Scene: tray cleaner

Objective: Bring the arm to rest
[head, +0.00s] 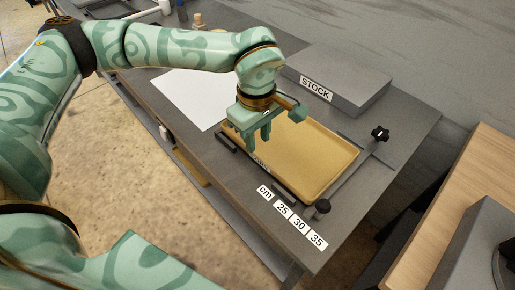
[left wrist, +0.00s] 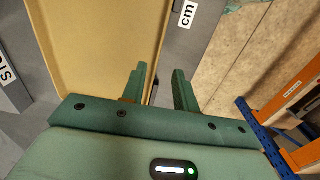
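My left arm reaches in from the left in the head view. My left gripper (head: 258,140) points down above the near left edge of a tan rimmed tray (head: 315,165). The left wrist view shows its two fingers (left wrist: 160,82) apart with nothing between them, so it is open and empty. The tray (left wrist: 105,40) fills the upper left of that view, and its edge runs up past the fingers. The gripper hides part of the tray's left end in the head view. My right gripper does not show.
The tray lies on a grey table (head: 400,150) near "cm 25 30 35" labels (head: 290,217) and black knobs (head: 380,134). A grey block marked STOCK (head: 345,75) stands behind it. A white sheet (head: 190,95) lies left. A wooden surface (head: 470,200) is at the right.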

